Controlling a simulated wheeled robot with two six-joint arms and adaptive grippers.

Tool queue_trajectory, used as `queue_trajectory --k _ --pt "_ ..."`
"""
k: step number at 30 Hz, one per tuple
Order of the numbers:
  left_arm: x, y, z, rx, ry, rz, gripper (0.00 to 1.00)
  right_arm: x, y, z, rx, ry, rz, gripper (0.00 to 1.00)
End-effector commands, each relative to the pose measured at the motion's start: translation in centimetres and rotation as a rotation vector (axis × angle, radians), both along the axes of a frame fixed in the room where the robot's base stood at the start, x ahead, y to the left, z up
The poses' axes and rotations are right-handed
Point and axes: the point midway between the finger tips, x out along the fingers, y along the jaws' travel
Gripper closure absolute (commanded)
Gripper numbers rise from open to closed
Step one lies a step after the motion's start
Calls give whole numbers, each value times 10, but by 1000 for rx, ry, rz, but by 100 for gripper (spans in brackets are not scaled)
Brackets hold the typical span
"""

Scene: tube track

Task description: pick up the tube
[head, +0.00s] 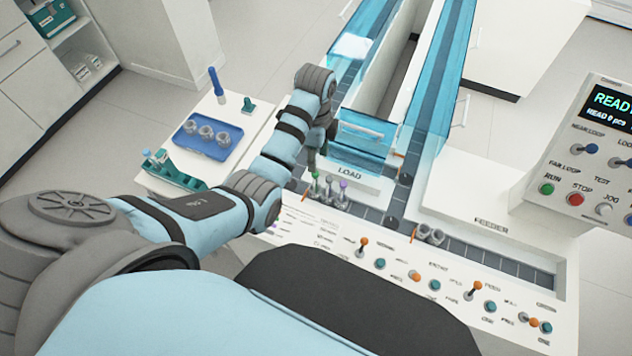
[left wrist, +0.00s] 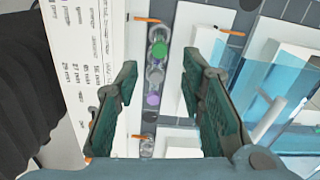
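Several capped tubes stand in the track by the LOAD label, among them a green-capped tube (left wrist: 159,48), a grey-capped tube (left wrist: 155,74) and a purple-capped tube (left wrist: 152,99). In the head view, the purple-capped tube (head: 343,187) and the grey-capped tube (head: 329,186) stand just below my left gripper (head: 318,152). In the left wrist view, my left gripper (left wrist: 161,70) is open, with the row of tubes seen between its spread fingers. It holds nothing. The fingers' exact height above the caps is hard to tell. My right gripper is not in view.
A blue tray (head: 208,138) with round grey pieces lies on the left side table. The LOAD block (head: 350,175) and blue transparent track walls (head: 440,75) stand close to my left gripper. A control panel with orange switches (head: 362,244) runs along the front.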

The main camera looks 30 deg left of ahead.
Motion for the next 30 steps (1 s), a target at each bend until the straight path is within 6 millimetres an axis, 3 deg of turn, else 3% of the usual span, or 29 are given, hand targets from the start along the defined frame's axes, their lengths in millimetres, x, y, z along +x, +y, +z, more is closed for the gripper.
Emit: queue_trajectory --k 1,6,11,17,25,30 --pt "-2 0 -18 0 6 1 64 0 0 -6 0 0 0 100" --pt "-1 0 -62 0 3 2 64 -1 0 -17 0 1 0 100" --pt "-1 0 -82 0 1 3 64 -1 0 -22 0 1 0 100" --pt "-1 -1 -120 0 -1 4 64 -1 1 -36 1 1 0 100" --pt "-1 0 -124 1 -3 4 65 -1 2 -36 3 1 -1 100" --pt "-1 0 -124 1 -3 5 93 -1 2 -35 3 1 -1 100"
